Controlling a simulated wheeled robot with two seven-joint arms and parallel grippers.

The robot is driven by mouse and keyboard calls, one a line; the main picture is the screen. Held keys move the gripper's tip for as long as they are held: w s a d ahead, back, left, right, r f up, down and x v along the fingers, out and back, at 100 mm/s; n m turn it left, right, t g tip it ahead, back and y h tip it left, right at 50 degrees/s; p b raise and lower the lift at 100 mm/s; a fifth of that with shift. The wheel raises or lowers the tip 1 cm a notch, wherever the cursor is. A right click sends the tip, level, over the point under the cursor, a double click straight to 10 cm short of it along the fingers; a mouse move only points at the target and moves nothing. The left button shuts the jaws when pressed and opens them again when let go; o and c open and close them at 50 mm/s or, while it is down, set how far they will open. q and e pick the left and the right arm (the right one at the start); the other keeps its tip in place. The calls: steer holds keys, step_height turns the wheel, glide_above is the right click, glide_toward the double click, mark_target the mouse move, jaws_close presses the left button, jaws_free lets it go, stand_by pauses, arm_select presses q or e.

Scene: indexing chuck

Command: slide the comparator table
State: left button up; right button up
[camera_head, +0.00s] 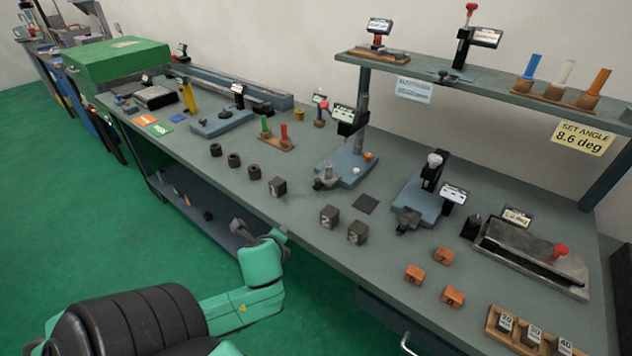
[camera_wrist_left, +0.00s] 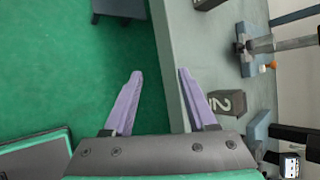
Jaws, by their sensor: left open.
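A blue-based stand with a tall grey column and a display, which looks like the comparator, is mid-bench in the head view (camera_head: 352,172). A small grey fixture (camera_head: 325,178) sits at its front left, with a white and an orange ball behind. Its base also shows at the upper right of the left wrist view (camera_wrist_left: 247,68). My left gripper (camera_head: 284,233) is at the bench's front edge, short of the stand and apart from it. In the left wrist view my left gripper (camera_wrist_left: 158,76) is open and empty, its fingers either side of the bench edge. My right gripper is not in view.
Dark numbered blocks (camera_head: 329,217) stand in front of the comparator; the block marked 2 (camera_wrist_left: 227,102) is close to my right-hand finger in the wrist view. Another blue-based stand (camera_head: 420,200) is to the right. A shelf (camera_head: 480,82) overhangs the back right.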

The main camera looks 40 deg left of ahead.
arm_select(q)
steer(key=w+d+r+m+t, duration=0.1)
steer(key=w+r+m+t, duration=0.25)
steer(key=r+m, duration=0.4)
steer(key=m+t+b, duration=0.2)
steer(key=m+b, duration=0.1)
steer(key=m, duration=0.4)
glide_toward(317, 181)
steer(key=shift+g, duration=0.25)
steer(key=x, duration=0.2)
steer(key=b+x, duration=0.1)
steer(key=x, duration=0.4)
steer(key=shift+w+a+r, duration=0.1)
steer(key=shift+w+r, duration=0.1)
steer(key=shift+w, duration=0.05)
steer(key=shift+w+a+f+h, duration=0.15)
steer(key=shift+w+f+h, duration=0.15)
steer(key=shift+w, duration=0.1)
steer(key=shift+s+r, duration=0.1)
jaws_close()
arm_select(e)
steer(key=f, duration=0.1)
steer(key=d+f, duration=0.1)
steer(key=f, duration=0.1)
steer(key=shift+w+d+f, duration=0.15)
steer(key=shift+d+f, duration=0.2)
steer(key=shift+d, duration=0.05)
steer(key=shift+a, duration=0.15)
